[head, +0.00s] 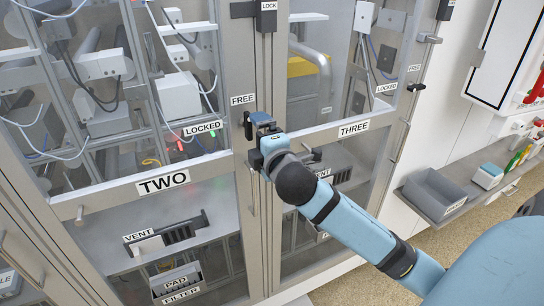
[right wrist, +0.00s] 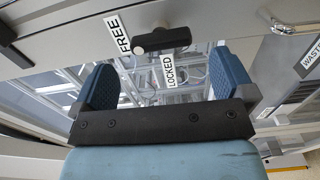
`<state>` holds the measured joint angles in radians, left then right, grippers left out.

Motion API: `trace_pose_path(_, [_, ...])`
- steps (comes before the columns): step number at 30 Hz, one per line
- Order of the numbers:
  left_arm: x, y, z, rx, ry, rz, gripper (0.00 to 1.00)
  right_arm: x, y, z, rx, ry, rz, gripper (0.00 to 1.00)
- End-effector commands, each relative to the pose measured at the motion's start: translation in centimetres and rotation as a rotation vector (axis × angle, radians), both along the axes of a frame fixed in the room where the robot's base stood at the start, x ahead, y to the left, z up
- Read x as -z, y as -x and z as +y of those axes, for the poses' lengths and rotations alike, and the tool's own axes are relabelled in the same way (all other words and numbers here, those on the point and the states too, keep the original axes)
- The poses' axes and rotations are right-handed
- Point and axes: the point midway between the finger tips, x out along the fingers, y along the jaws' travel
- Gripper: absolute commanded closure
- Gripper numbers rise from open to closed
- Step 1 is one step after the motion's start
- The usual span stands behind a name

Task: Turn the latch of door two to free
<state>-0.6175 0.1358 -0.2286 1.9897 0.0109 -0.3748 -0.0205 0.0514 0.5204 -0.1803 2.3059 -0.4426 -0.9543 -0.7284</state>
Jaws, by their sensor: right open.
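Door two is a glass door in a grey frame with a TWO label (head: 163,182). Its latch (head: 248,125) is a small black bar on the frame; it also shows in the right wrist view (right wrist: 162,40). There the bar lies roughly crosswise, one end toward the FREE label (right wrist: 118,34), with the LOCKED label (right wrist: 169,71) below its side. My right gripper (head: 262,119) is beside the latch; in its wrist view the blue fingers (right wrist: 162,60) are spread and empty. The latch appears beyond the fingertips, between their lines; contact is not visible. My left gripper is out of view.
Door three (head: 353,129) is to the right, partly behind my right arm. Another LOCK-labelled latch (head: 266,17) is above. A grey bin (head: 435,188) stands on a shelf at right. Equipment sits behind the glass.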

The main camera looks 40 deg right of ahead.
Motion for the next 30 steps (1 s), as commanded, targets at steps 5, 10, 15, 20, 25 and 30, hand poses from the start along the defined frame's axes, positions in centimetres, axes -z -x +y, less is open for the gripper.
trace_pose_path(5, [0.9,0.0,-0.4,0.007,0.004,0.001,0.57,0.3,4.0,1.0,-0.002,-0.002,0.000,0.00])
trace_pose_path(10, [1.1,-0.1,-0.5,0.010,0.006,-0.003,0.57,0.1,6.3,1.5,-0.001,-0.002,0.000,0.00])
trace_pose_path(15, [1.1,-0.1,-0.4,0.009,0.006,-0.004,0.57,0.0,7.3,1.7,0.000,-0.002,0.000,0.00])
trace_pose_path(20, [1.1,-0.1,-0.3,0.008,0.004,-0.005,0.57,-0.1,7.4,1.7,0.000,-0.002,-0.001,0.00])
trace_pose_path(25, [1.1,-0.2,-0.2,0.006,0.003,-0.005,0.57,0.0,7.3,1.7,0.000,-0.002,0.000,0.00])
trace_pose_path(30, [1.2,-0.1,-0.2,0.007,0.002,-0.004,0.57,0.0,7.3,1.7,0.000,-0.002,0.000,0.00])
